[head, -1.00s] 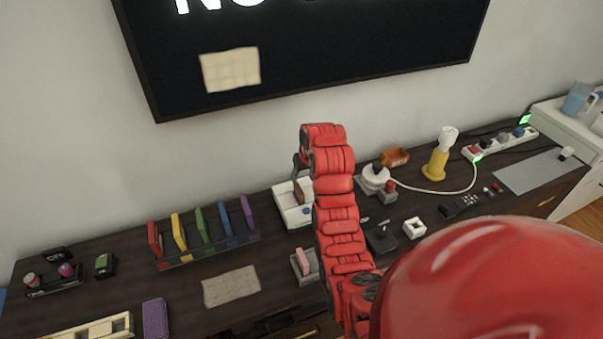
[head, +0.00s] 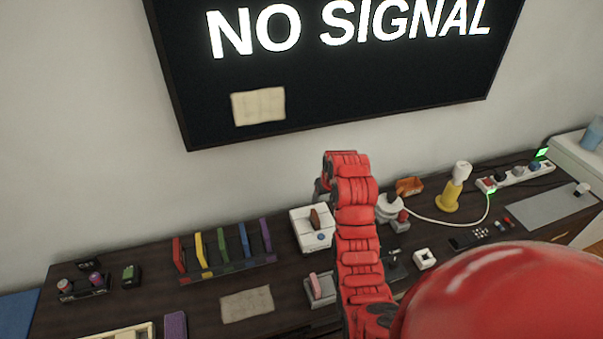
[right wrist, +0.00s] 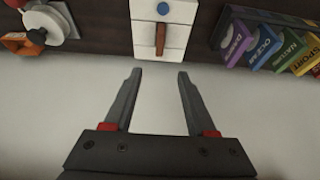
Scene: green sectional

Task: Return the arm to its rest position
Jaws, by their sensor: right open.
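My right arm (head: 358,240) is red and jointed. It reaches up over the dark sideboard (head: 130,312) from the lower right of the head view. My right gripper (head: 321,190) is mostly hidden behind the wrist there; only a dark finger shows at its left side. In the right wrist view the right gripper (right wrist: 159,76) is open, with nothing between its two grey fingers. White wall lies behind the fingers. My left gripper is in neither view.
A white box (head: 302,218) with a brown handle stands near the gripper. Left of it is a rack of coloured books (head: 222,245). A round white device (head: 389,208), a yellow lamp (head: 450,195) and a power strip (head: 515,175) stand to the right. A wall screen (head: 340,80) hangs above.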

